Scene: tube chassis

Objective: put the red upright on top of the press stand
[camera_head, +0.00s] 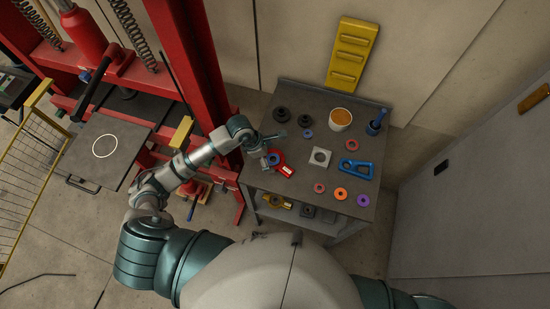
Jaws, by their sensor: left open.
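The red upright (286,170), a small red piece with a pale label and a rounded end, lies on the grey table near its left edge. My left gripper (269,150) is open right at its rounded end, over the table's left side. The arm hides part of this spot, and I cannot tell whether the fingers touch the piece. The big red press (195,60) stands at the left. A dark flat plate (89,158) with a white ring marked on it juts from its front; I take this as the press stand. My right gripper is not in view.
The grey table (305,195) also bears black knobs, a pale square plate (320,157), a blue bracket (356,168), coloured rings, an orange-filled cup (340,119) and a blue tool cup (376,122). A lower shelf holds parts. A yellow rack (351,52) leans behind. Yellow fencing (30,185) stands left.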

